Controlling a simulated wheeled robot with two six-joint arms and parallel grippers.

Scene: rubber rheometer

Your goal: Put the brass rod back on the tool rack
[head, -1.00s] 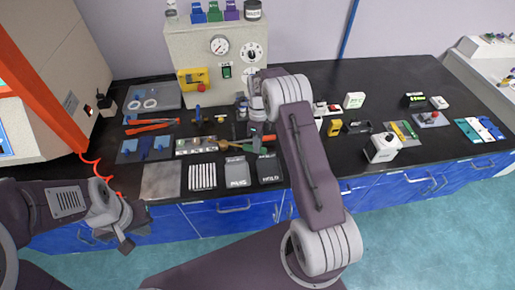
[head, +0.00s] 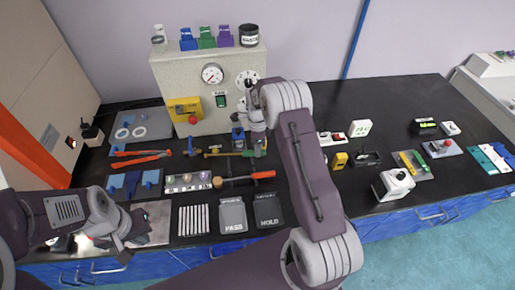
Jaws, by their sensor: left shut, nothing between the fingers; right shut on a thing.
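The brass rod (head: 224,154) is a thin yellowish bar lying across the picture near the back of the bench, below the grey and cream machine. My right gripper (head: 257,143) is shut on it near its right end, close to a green part; the contact is small and partly hidden by my wrist. The tool rack is hard to make out; small blue and yellow upright pieces (head: 214,149) stand by the rod's left end. My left gripper (head: 118,243) is shut and empty over the front left of the bench.
A red-handled mallet (head: 245,178) lies in front of the rod. Red pliers (head: 140,158) lie left. PASS (head: 232,216) and HOLD (head: 268,211) trays stand at the front. The gauge machine (head: 211,101) blocks the back. Bare black bench (head: 340,105) shows at the back right.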

